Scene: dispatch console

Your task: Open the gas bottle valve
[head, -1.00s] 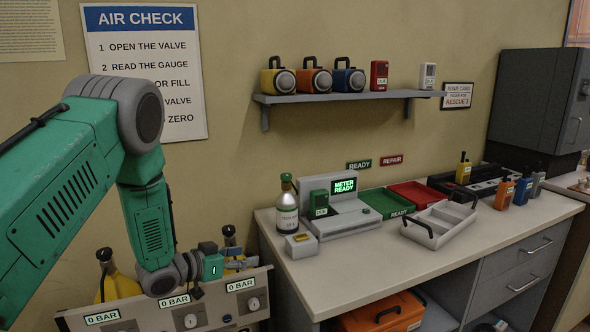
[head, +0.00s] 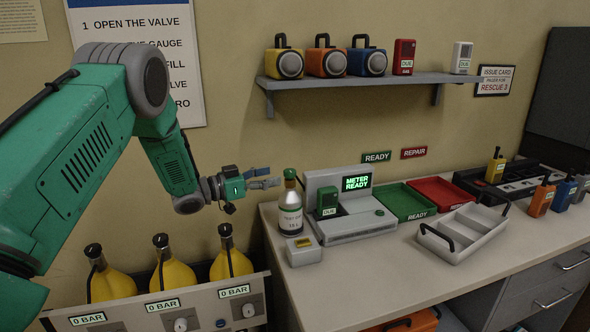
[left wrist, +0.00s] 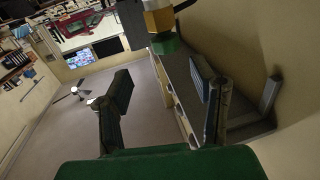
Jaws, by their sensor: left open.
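My right gripper is not in view.
A meter station (head: 350,207) stands right of the bottle, with a small pale box (head: 303,251) in front. Green (head: 405,202) and red (head: 440,191) trays and a grey tray (head: 462,236) follow. Yellow cylinders (head: 173,274) stand behind a gauge panel (head: 130,315) below my arm.

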